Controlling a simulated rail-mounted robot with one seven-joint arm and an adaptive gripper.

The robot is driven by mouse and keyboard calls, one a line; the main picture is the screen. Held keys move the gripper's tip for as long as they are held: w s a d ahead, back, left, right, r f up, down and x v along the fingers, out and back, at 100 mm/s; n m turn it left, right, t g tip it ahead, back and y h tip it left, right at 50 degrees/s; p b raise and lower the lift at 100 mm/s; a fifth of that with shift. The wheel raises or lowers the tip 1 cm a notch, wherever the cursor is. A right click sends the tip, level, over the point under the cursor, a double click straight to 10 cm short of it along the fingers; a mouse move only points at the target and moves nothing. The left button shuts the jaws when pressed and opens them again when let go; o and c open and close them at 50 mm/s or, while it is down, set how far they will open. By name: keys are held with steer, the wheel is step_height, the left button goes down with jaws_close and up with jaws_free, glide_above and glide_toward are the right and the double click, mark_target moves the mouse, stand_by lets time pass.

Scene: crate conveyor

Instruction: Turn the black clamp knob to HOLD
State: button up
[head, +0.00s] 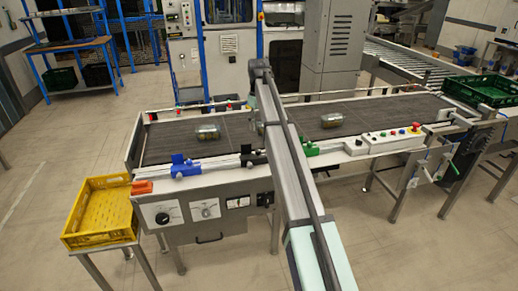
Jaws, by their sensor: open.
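A black dial knob (162,217) sits on a white plate at the left of the conveyor's front panel. Its markings are too small to read, so I cannot tell its setting. A black clamp (252,158) stands on the conveyor's front rail, between a blue clamp (184,167) and a green clamp (310,150). My arm rises from the bottom, crosses just right of the black clamp and bends over the belt. My gripper cannot be made out; it seems hidden behind my arm.
The dark belt (380,113) carries clear jars (208,132) and (332,120). A second dial (205,209) and a handle (209,239) are on the front panel. A yellow crate (98,211) stands at left, a green crate (482,90) at right. A button box (385,140) lines the front rail.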

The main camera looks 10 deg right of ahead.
mark_target(258, 151)
steer(key=f+p, duration=0.1)
steer(key=f, duration=0.3)
steer(key=w+f+p, duration=0.1)
steer(key=f+p, duration=0.1)
steer(key=f, duration=0.3)
steer(key=f+p, duration=0.1)
steer(key=f, duration=0.3)
steer(key=shift+w+f, duration=0.2)
steer(key=shift+f, duration=0.05)
jaws_close()
